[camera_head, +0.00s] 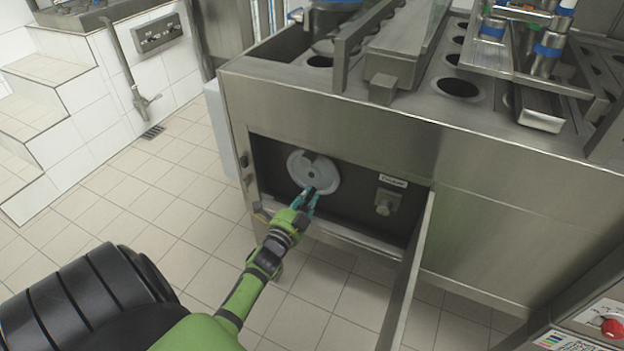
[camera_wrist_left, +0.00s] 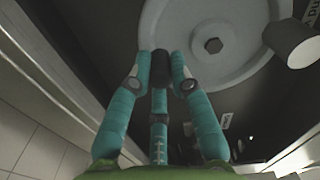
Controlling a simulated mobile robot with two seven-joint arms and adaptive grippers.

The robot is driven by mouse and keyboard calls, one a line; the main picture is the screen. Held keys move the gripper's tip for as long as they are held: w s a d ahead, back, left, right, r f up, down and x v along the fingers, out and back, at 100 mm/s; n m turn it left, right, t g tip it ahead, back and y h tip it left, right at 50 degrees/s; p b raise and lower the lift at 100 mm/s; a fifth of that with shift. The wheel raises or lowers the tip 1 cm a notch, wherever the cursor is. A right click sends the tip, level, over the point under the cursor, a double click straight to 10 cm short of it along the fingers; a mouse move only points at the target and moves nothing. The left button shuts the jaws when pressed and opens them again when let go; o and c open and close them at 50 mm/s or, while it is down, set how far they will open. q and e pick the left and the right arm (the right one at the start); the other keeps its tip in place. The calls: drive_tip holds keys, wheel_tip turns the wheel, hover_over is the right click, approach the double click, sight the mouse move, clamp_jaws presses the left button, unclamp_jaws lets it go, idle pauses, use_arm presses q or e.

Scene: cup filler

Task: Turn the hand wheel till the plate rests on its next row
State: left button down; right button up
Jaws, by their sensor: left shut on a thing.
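The grey round hand wheel (camera_head: 313,168) sits in an open recess low in the front of the steel machine. In the left wrist view the wheel (camera_wrist_left: 185,22) fills the top, with a hex bolt at its hub. My left gripper (camera_head: 308,196) is at the wheel's lower edge. In the left wrist view its teal fingers (camera_wrist_left: 160,68) are closed around a dark handle (camera_wrist_left: 160,62) at the rim. The machine's steel top has round holes (camera_head: 460,87) in it; I cannot tell the plate's row alignment. My right gripper is not in view.
A grey knob (camera_head: 386,204) under a label is right of the wheel, also in the left wrist view (camera_wrist_left: 292,43). An open door (camera_head: 408,285) sticks out at the recess's right. Cups (camera_head: 547,50) stand in a rack above. Tiled floor is clear at left.

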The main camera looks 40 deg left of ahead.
sight(303, 184)
use_arm(q)
drive_tip(key=m, duration=0.1)
drive_tip(key=a+m, duration=0.1)
drive_tip(key=shift+s+a+m, duration=0.2)
drive_tip(key=shift+a+m, duration=0.05)
drive_tip(key=shift+m, duration=0.15)
drive_tip(key=shift+s+a+r+m+b, duration=0.15)
drive_tip(key=shift+a+m+b, duration=0.3)
drive_tip(key=shift+m, duration=0.55)
drive_tip(key=shift+a+r+m, duration=0.2)
drive_tip(key=shift+a+m, duration=0.2)
drive_tip(key=shift+m, duration=0.4)
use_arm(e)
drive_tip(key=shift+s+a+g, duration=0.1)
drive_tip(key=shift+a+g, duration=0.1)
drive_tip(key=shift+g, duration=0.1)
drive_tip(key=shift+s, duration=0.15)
use_arm(q)
drive_tip(key=c, duration=1.1)
unclamp_jaws()
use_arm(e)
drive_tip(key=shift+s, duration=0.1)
